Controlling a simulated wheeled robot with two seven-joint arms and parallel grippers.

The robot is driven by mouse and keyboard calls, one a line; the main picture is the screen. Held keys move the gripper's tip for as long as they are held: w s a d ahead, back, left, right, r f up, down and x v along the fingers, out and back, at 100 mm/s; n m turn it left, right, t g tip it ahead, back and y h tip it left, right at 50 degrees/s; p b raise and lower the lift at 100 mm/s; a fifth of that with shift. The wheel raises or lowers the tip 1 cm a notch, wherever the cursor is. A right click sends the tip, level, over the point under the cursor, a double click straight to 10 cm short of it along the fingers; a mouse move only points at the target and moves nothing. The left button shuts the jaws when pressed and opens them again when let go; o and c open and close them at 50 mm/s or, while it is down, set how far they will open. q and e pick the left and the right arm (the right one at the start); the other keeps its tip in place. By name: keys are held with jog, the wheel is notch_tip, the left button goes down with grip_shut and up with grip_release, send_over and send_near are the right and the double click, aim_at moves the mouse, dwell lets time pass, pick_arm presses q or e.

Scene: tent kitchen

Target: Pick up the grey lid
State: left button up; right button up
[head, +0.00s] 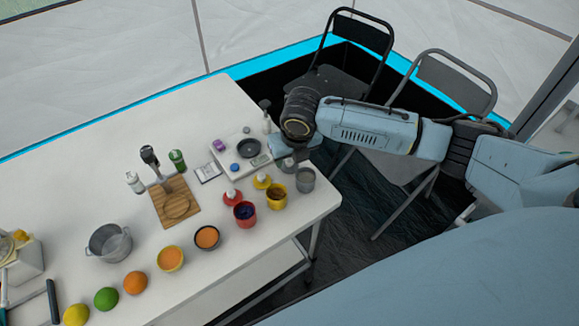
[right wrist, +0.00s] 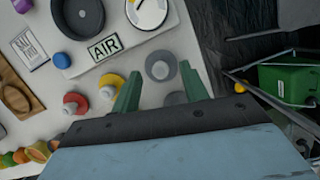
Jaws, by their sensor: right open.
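The grey lid (head: 288,165) lies on the white table near its right edge, close to the yellow lid (head: 262,182). In the right wrist view the grey lid (right wrist: 160,67) is a round disc with a paler knob, just ahead of and between my fingertips. My right gripper (right wrist: 160,75) is open and empty above the table, with one green finger on each side of the lid's line. In the head view my right wrist hides part of the area. The grey cup (head: 305,180) stands beside the lid. My left gripper is not in view.
A red lid (head: 232,197), a yellow cup (head: 276,196) and a red cup (head: 245,213) stand close by. A white scale board (head: 262,160) lies behind the lid. The table's right edge is near, with chairs (head: 345,75) beyond it.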

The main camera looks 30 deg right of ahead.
jog(key=shift+w+f, duration=0.2)
jog(key=shift+f, duration=0.45)
jog(key=c, duration=0.9)
grip_shut()
jog(key=shift+r, duration=0.15)
